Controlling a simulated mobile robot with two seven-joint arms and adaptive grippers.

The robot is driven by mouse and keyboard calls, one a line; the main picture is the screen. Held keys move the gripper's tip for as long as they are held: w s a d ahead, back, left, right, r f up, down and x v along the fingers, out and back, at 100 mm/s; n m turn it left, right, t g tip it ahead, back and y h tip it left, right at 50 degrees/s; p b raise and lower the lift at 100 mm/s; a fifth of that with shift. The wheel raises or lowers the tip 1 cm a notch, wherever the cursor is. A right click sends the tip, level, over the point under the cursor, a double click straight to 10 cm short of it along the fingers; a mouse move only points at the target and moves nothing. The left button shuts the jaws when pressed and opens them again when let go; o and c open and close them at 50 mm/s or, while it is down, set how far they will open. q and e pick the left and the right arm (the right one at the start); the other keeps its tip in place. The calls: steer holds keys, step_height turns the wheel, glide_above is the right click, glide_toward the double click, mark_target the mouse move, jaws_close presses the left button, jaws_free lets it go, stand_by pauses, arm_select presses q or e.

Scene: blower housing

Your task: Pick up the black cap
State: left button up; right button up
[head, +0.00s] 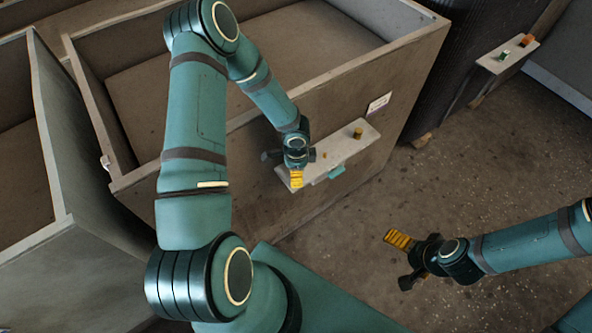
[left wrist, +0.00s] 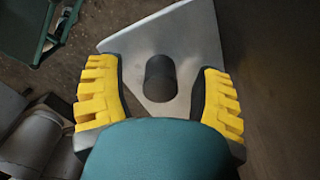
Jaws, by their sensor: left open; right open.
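The black cap (left wrist: 160,82) is a short dark cylinder standing on a pale grey plate (left wrist: 195,45) in the left wrist view. My left gripper (left wrist: 161,73) is open, with one yellow-padded finger on each side of the cap and gaps between. In the head view my left gripper (head: 283,170) is at the left end of a pale ledge (head: 312,167) on a crate's side. The cap cannot be made out there. My right gripper (head: 398,262) is open and empty above the floor at the lower right.
A yellow-brown cylinder (head: 357,133) and a small orange piece (head: 325,155) are on the ledge, with a teal piece (head: 337,171) at its front edge. Large open crates (head: 415,65) fill the left and back. Another ledge (head: 507,56) holds small parts. Floor (head: 470,160) is clear at right.

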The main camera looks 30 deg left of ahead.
arm_select(q)
steer(key=c, duration=1.1)
steer(key=shift+r, duration=0.1)
step_height(320, 180, up, 28)
steer(key=p, duration=0.5)
steer(key=shift+p, duration=0.35)
